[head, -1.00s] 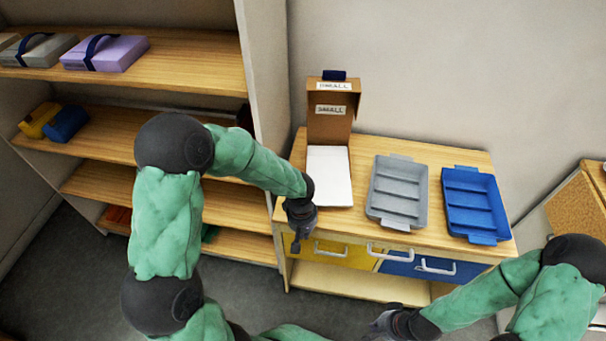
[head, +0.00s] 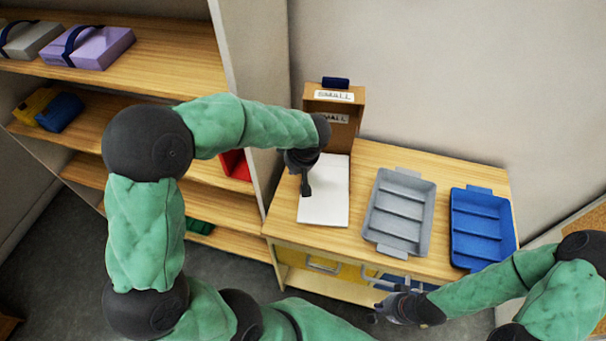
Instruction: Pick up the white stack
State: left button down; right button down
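The white stack (head: 326,206) lies flat on the wooden table top (head: 372,158), in front of an open brown box labelled "SMALL" (head: 334,107). My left gripper (head: 306,190) hangs over the stack's left part, pointing down, and hides some of it. I see its fingers nearly edge-on, so I cannot tell whether they are apart or whether they touch the stack. My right gripper (head: 378,312) is low in front of the table, well away from the stack. Its fingers are too small and dark to read.
A grey tray (head: 376,234) and a blue tray (head: 511,243) stand to the right of the stack. A tall shelf (head: 225,60) with cases and bins rises close on the left, beside my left arm. Drawers with handles are under the table top.

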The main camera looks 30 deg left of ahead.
aim_at(304, 201)
pick_arm(q)
jog(key=b+x, duration=0.1)
jog(key=x, duration=0.8)
jog(key=shift+s+a+f, duration=0.1)
jog(key=shift+s+f, duration=0.05)
jog(key=shift+f, duration=0.3)
jog(key=shift+s+d+r, duration=0.1)
jog(key=shift+s+d, duration=0.3)
jog(key=shift+d, duration=0.5)
jog(key=shift+s+d, duration=0.35)
jog(key=shift+d, duration=0.5)
jog(key=shift+d+b, duration=0.15)
jog(key=shift+b, duration=0.3)
jog(key=d+b, duration=0.1)
jog(key=s+d+b, duration=0.1)
jog(key=d+b, duration=0.1)
jog(key=shift+s+d+b, duration=0.15)
jog(key=shift+s+b, duration=0.1)
jog(key=shift+b, duration=0.05)
jog(key=shift+s+d+b, duration=0.2)
jog(key=shift+d+b, duration=0.1)
